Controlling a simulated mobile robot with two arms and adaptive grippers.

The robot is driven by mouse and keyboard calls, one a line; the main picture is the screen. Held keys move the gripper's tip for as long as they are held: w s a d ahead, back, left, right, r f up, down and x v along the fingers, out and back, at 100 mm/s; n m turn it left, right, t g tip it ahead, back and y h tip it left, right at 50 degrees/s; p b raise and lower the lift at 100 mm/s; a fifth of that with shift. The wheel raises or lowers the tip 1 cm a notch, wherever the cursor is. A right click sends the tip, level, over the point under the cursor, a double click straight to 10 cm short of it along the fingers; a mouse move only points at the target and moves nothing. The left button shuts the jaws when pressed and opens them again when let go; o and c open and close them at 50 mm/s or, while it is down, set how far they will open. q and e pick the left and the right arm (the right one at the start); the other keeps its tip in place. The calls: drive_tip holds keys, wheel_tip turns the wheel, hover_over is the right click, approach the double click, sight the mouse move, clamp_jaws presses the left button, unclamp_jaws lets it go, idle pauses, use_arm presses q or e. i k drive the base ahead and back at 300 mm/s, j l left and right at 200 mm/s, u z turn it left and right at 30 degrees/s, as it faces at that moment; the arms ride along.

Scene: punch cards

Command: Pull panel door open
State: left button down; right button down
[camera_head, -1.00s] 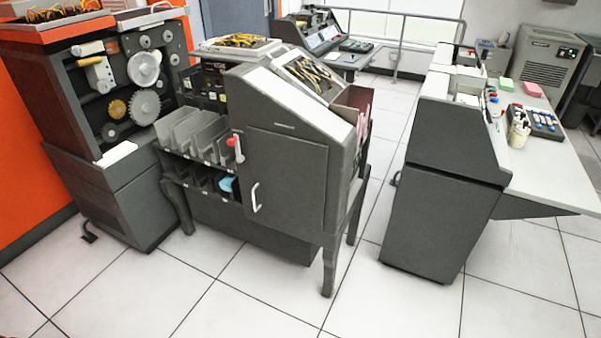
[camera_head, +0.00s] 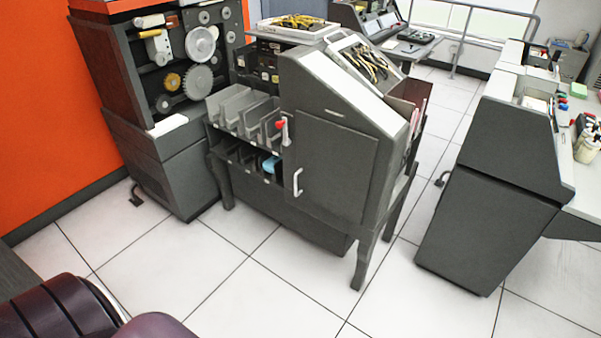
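The panel door (camera_head: 337,167) is a dark grey flat door on the front of the punch card machine (camera_head: 333,95), which stands on legs in the middle of the head view. The door looks shut. A white vertical handle (camera_head: 298,182) sits low at its left edge. A red-tipped lever (camera_head: 283,128) stands just left of the door's upper left edge. Neither of my grippers is in the picture, so their state is hidden.
A gear-fronted cabinet (camera_head: 168,113) stands to the left against an orange wall. A grey console desk (camera_head: 495,180) stands to the right. A dark maroon padded seat (camera_head: 65,307) fills the lower left corner. The tiled floor (camera_head: 262,295) before the machine is clear.

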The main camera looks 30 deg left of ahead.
sight(336, 163)
drive_tip(key=i+j, duration=0.5)
drive_tip(key=i+j+z, duration=0.1)
drive_tip(key=i+j, duration=0.45)
drive_tip(key=j, duration=0.1)
